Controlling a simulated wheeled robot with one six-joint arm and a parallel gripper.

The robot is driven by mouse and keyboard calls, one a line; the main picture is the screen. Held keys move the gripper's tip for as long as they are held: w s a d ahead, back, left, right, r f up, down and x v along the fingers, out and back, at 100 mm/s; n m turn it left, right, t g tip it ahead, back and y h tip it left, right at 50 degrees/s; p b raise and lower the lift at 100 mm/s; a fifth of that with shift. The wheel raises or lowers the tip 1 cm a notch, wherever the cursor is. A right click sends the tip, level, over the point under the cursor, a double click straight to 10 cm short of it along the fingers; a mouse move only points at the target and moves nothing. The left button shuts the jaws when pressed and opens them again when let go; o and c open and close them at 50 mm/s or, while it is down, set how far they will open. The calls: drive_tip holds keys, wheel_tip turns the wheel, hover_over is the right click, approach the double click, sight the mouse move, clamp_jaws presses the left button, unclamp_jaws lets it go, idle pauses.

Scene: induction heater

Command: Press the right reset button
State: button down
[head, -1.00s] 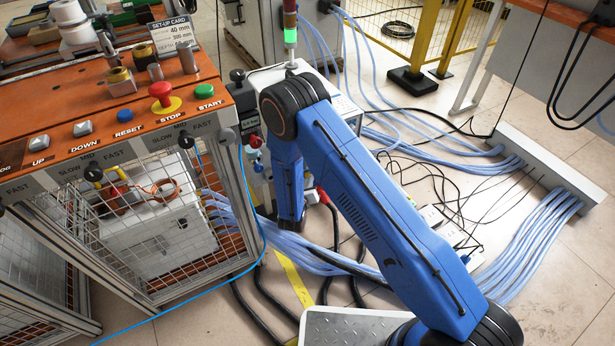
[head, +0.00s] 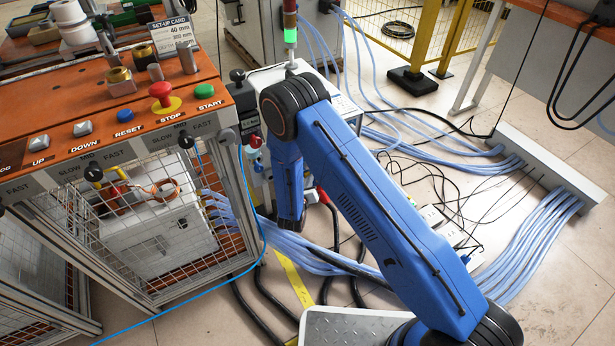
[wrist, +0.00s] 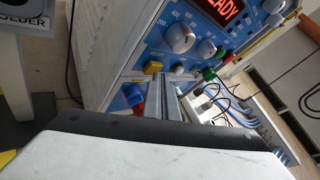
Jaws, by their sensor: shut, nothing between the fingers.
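A blue button (head: 125,116) labelled RESET sits on the orange control panel at the left in the head view. The wrist view shows a blue instrument front (wrist: 158,42) with a lit red display ending in "ADY". A red part (wrist: 140,108) is partly hidden by the fingers. In the head view my arm hides the gripper.
Red STOP (head: 160,91) and green START (head: 205,90) buttons flank RESET's right. Pale blue cables (head: 330,262) run across the floor.

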drive_tip(key=shift+s+d, duration=0.4)
drive_tip(key=shift+s, duration=0.15)
drive_tip(key=s+d, duration=0.2)
drive_tip(key=s, duration=0.2)
drive_tip(key=shift+s+d, duration=0.1)
drive_tip(key=shift+d, duration=0.3)
idle(0.8)
